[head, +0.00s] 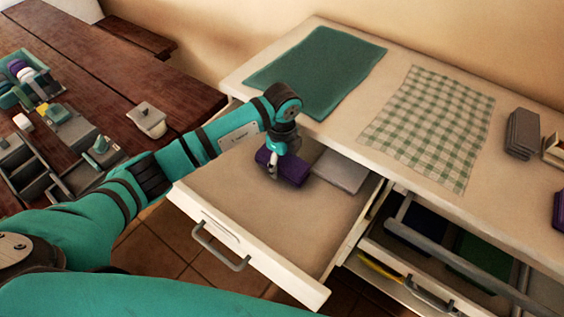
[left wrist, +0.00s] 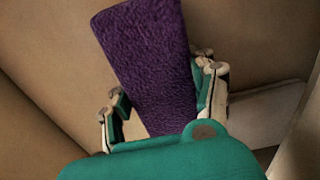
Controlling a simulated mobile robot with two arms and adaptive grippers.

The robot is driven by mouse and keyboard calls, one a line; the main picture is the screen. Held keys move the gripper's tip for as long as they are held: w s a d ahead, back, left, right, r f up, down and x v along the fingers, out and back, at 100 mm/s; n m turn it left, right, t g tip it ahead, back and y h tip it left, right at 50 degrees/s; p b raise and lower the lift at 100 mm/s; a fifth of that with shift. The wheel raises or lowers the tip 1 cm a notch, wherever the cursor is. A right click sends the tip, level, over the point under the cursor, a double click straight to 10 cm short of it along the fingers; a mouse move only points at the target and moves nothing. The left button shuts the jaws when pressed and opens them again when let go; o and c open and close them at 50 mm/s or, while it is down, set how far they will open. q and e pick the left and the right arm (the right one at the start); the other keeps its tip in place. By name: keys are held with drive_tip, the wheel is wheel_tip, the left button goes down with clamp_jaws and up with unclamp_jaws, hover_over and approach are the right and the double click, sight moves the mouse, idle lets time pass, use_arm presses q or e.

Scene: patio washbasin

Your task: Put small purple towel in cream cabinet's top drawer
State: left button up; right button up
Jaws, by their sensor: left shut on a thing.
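The small purple towel (head: 291,171) is a folded dark purple block in the head view. My left gripper (head: 273,168) is shut on it, inside the open top drawer (head: 250,228) of the cream cabinet (head: 313,131). In the left wrist view the purple towel (left wrist: 150,60) is between the fingers of my left gripper (left wrist: 160,95), with the drawer floor behind it. I cannot tell whether the towel touches the drawer floor. The right gripper is not in view.
A folded grey cloth (head: 341,171) lies in the drawer beside the purple towel. A green mat (head: 318,70) and a checked cloth (head: 430,125) lie on the cabinet top. Another compartment (head: 440,262) stands open at right. A wooden table (head: 75,75) with trays is at left.

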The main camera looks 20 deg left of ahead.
use_arm(q)
drive_tip(key=shift+f, duration=0.4)
drive_tip(key=shift+f, duration=0.1)
drive_tip(key=o, duration=1.2)
drive_tip(key=shift+c, duration=0.2)
wheel_tip(320, 180, up, 12)
drive_tip(key=shift+r+b, duration=0.15)
drive_tip(key=shift+b, duration=0.25)
